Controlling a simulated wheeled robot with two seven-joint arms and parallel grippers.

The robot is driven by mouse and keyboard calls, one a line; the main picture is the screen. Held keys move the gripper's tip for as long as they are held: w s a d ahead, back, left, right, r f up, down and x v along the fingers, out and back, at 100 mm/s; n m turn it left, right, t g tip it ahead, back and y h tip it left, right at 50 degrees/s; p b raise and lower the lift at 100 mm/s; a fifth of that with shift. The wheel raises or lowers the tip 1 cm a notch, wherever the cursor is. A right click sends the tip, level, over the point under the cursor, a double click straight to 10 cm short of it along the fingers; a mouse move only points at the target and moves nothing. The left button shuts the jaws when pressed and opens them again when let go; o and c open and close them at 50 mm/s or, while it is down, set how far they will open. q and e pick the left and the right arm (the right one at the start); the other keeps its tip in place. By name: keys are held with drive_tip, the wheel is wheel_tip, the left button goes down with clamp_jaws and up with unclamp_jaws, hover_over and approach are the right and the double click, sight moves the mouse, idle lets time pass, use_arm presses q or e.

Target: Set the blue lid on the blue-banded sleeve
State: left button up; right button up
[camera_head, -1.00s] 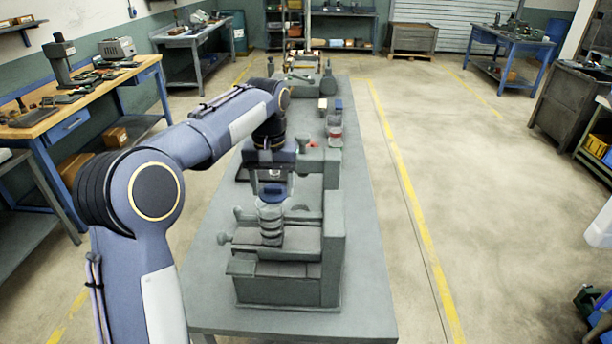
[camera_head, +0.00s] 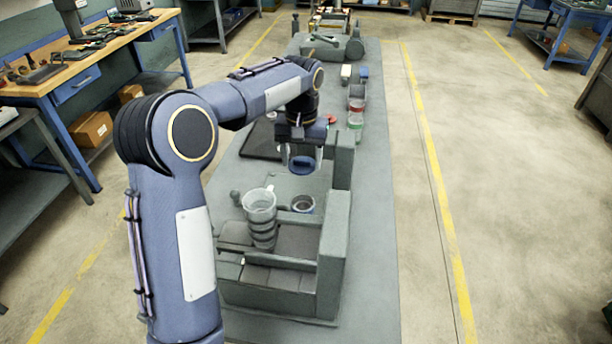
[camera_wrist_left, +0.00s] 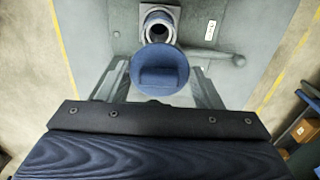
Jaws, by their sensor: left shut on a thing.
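The blue lid (camera_head: 303,167) is a round disc with a raised block on top. My left gripper (camera_head: 304,158) is shut on it and holds it above the machine area. In the left wrist view the lid (camera_wrist_left: 160,70) lies between the two fingers, with its block facing the camera. A short round open sleeve (camera_head: 303,204) stands in the grey fixture, below and apart from the lid; its band is too small to read surely. In the left wrist view an open ring (camera_wrist_left: 158,24) shows beyond the lid, partly covered by it. My right gripper is not in view.
A ribbed grey cup (camera_head: 262,218) stands left of the sleeve. The grey fixture (camera_head: 336,235) has a tall right wall. The bench's right strip (camera_head: 372,230) is clear.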

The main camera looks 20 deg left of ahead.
use_arm(q)
wheel_tip(320, 180, down, 12)
drive_tip(key=b, duration=0.6)
drive_tip(key=shift+f, duration=0.1)
idle(1.0)
idle(1.2)
drive_tip(key=o, duration=1.3)
drive_tip(key=shift+o, duration=0.2)
